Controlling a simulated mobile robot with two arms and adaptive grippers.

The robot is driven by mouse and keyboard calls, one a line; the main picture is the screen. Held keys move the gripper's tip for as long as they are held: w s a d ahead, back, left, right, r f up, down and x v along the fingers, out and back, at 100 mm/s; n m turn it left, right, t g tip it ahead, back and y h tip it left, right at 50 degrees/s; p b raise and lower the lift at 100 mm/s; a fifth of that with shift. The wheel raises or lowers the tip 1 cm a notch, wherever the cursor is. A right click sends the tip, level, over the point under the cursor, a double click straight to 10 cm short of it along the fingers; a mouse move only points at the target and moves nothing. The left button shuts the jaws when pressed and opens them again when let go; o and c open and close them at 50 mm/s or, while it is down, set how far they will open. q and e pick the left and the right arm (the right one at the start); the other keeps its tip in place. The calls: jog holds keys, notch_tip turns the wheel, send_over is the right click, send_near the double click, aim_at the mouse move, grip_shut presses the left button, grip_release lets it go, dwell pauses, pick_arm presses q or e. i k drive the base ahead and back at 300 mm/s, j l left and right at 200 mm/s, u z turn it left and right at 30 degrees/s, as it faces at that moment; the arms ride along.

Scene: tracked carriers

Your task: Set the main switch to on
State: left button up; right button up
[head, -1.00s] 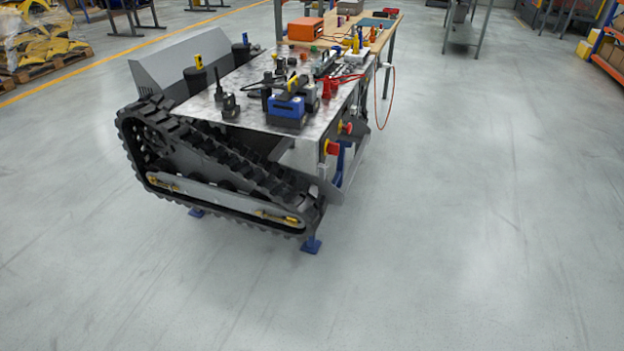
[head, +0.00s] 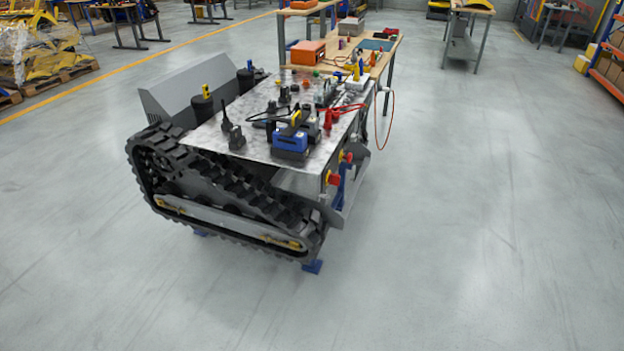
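A tracked carrier (head: 225,210) stands on blue supports at the left of the head view. On its right end, below the deck, are a red knob on a yellow plate (head: 333,179) and a smaller red knob (head: 348,157). Which of them is the main switch, and its setting, I cannot tell at this size. The metal deck (head: 255,150) bears a blue and black battery-like block (head: 290,142), a black handheld radio (head: 234,134) and red clamps (head: 329,118). Neither of my grippers is in view.
A wooden workbench (head: 385,62) with an orange box (head: 307,52) stands behind the carrier. A red cable (head: 391,125) hangs at its side. The grey floor (head: 480,220) in front and to the right is clear. Another table (head: 468,8) stands farther back.

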aim_at(334, 179)
jog(key=i+l+u, duration=0.15)
jog(key=l+u, duration=0.15)
jog(key=i+l+u, duration=0.25)
jog(key=l+u, duration=0.3)
jog(key=l, duration=0.15)
